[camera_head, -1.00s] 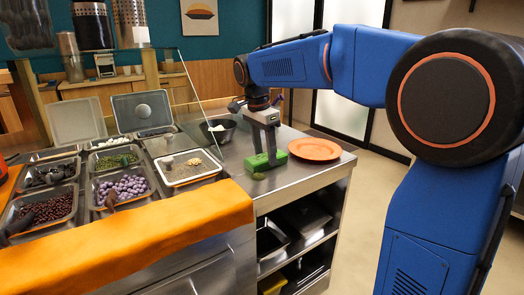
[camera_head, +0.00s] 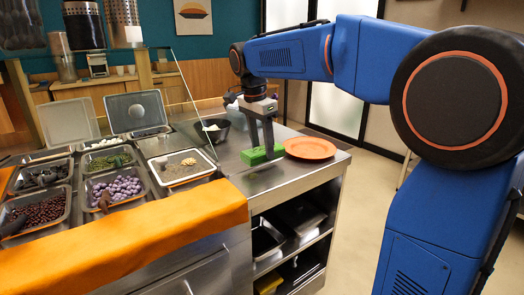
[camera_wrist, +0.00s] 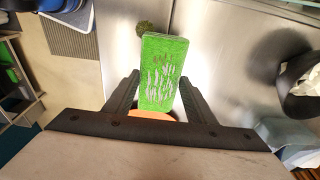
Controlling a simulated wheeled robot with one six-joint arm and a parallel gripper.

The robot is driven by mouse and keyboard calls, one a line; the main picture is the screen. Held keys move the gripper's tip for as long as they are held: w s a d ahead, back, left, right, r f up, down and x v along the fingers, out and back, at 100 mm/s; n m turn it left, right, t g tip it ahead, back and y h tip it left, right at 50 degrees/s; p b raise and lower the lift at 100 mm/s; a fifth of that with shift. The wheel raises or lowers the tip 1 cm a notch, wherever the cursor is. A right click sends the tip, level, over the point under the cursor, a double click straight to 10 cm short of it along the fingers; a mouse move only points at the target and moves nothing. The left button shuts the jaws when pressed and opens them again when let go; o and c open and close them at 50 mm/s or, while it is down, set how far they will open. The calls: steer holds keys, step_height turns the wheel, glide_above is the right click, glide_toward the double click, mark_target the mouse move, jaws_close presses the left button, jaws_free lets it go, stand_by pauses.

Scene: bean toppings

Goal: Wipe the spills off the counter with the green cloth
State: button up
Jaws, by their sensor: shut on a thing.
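The green cloth (camera_head: 256,155) is a thick rectangular block on the steel counter, in front of the glass guard's end. My gripper (camera_head: 263,150) points down and is shut on it; in the wrist view the cloth (camera_wrist: 163,70) sits between the two dark fingers (camera_wrist: 160,98). Pale streaks mark its face. A small brown-green spill (camera_wrist: 147,27) lies on the counter just beyond the cloth's far end in the wrist view. I cannot make out this spill in the head view.
An orange plate (camera_head: 310,148) sits close to the right of the cloth. A dark bowl (camera_head: 214,130) stands behind to the left. Topping pans (camera_head: 118,190) and an orange towel (camera_head: 130,240) fill the left. The counter's front strip is clear.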

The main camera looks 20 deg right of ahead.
steer(key=shift+r, duration=2.6)
